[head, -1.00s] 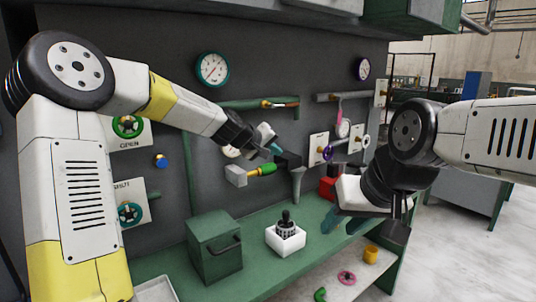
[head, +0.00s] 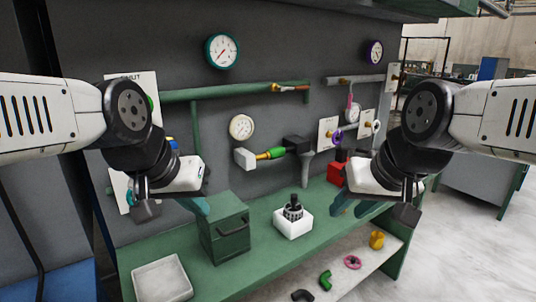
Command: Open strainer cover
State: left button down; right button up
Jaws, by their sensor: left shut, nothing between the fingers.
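No part is labelled as a strainer. A black block (head: 298,144) with a grey leg (head: 308,168) slanting down from it is on the wall pipe, right of a green and yellow piece (head: 270,154); it may be the strainer, and I cannot tell whether its cover is open. My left gripper (head: 201,206) is shut and empty, beside the green box, well left of and below the block. My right gripper (head: 354,207) has its fingers apart with nothing visible between them, right of the white holder.
A green box (head: 222,232) with a handle, a white holder (head: 294,226) with a black part (head: 293,208), and a white tray (head: 162,281) stand on the green bench (head: 262,258). A red box (head: 335,172) stands behind. Loose parts lie on the lower shelf.

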aim_at(229, 216)
jog(key=l+u, duration=0.25)
jog(key=u, duration=0.15)
jog(key=l+u, duration=0.25)
jog(key=u, duration=0.15)
jog(key=k+l+u, duration=0.1)
jog(key=l+u, duration=0.15)
jog(key=u, duration=0.15)
